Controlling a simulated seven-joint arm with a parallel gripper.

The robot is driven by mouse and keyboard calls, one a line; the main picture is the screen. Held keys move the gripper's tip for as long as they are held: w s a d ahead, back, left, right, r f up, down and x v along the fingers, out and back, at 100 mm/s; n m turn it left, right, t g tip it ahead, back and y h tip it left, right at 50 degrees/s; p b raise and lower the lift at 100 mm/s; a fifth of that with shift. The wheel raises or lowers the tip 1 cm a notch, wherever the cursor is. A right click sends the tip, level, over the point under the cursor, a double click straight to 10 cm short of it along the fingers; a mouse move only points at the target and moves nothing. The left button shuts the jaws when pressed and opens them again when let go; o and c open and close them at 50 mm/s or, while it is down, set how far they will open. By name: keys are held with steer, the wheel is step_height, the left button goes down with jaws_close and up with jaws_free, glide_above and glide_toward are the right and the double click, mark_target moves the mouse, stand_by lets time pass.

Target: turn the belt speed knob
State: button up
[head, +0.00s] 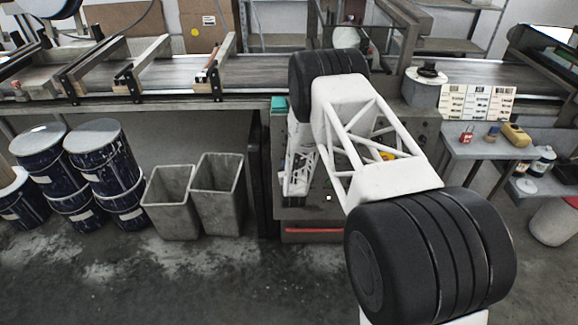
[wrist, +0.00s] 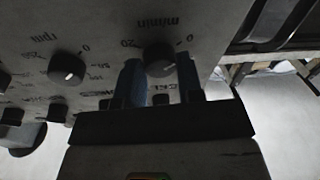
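In the wrist view a grey control panel (wrist: 105,25) fills the upper left, its lettering upside down. A round black knob (wrist: 160,60) with a pale pointer mark sits under the inverted "m/min" label, with 0 and 20 on its scale. My gripper (wrist: 159,60) has its two bluish fingers parted, one on each side of this knob. I cannot tell whether they touch it. A second black knob (wrist: 66,69), marked "rpm", is to the left. In the head view my arm hides my gripper and much of the panel (head: 318,190).
The conveyor belt (head: 170,72) runs across the back above the panel. Two grey bins (head: 217,193) and several dark drums (head: 103,150) stand at left. A side table (head: 485,148) with small items stands at right. Smaller black controls (wrist: 57,110) sit below the rpm knob.

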steer(key=shift+c, duration=1.1)
steer(key=shift+m, duration=0.4)
steer(key=m+h, duration=0.1)
steer(key=m, duration=0.6)
steer(key=m+g+h, duration=0.1)
steer(key=m+h, duration=0.1)
steer(key=m, duration=0.5)
steer(key=m+h, duration=0.1)
steer(key=m, duration=0.6)
steer(key=shift+a+r+m+g+h, duration=0.15)
steer(key=shift+a+m+g+h, duration=0.15)
steer(key=shift+m+g+h, duration=0.1)
steer(key=o, duration=0.9)
